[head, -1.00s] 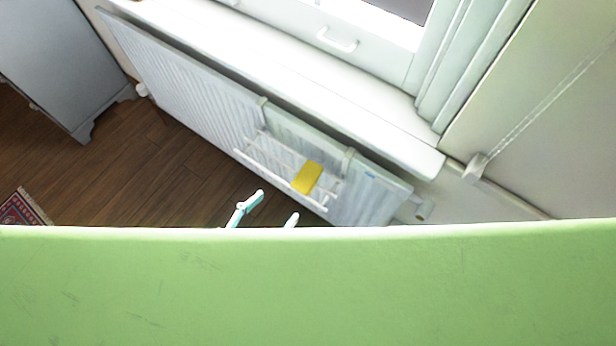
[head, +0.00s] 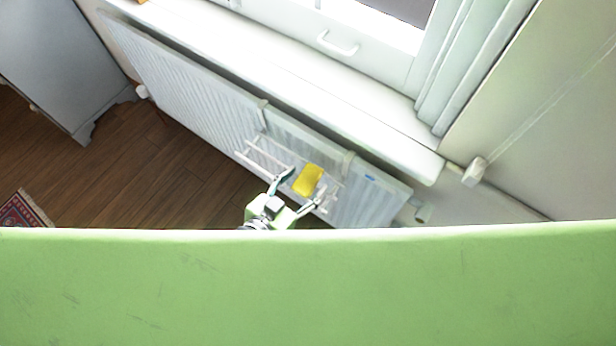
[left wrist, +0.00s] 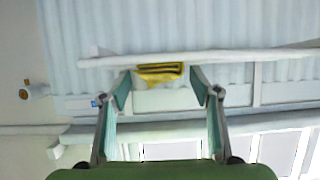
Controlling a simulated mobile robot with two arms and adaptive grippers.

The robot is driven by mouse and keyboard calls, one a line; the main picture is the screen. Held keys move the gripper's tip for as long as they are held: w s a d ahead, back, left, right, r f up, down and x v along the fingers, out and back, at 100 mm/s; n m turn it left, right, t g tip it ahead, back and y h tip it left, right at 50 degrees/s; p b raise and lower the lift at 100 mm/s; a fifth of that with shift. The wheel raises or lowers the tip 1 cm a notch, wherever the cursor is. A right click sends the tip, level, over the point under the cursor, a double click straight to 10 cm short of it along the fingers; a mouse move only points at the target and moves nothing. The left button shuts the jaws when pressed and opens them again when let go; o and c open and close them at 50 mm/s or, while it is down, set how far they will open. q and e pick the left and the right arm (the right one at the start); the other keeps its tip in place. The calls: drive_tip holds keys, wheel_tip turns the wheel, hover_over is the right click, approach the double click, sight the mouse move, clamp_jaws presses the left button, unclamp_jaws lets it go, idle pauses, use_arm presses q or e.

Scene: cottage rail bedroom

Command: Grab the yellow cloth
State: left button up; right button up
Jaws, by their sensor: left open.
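The yellow cloth (head: 308,180) hangs on a white rail rack (head: 262,150) hooked on the radiator in the head view. It also shows in the left wrist view (left wrist: 160,72), just beyond and between my fingertips. My left gripper (head: 300,190) is open, with one finger on each side of the cloth's near end in the head view. In the left wrist view its two fingers (left wrist: 162,90) are spread wide with nothing between them but the cloth ahead. I cannot tell whether a finger touches the cloth. My right gripper is not in view.
The white radiator (head: 190,90) runs below the window sill (head: 270,75). A radiator valve (head: 423,213) is at its right end. A grey cabinet (head: 60,60) stands at the left. The wooden floor (head: 130,170) between is clear, with a patterned rug (head: 22,210) at the far left.

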use_arm(q)
drive_tip(key=shift+w+d+f, duration=0.1)
drive_tip(key=shift+w, duration=0.05)
drive_tip(key=c, duration=1.1)
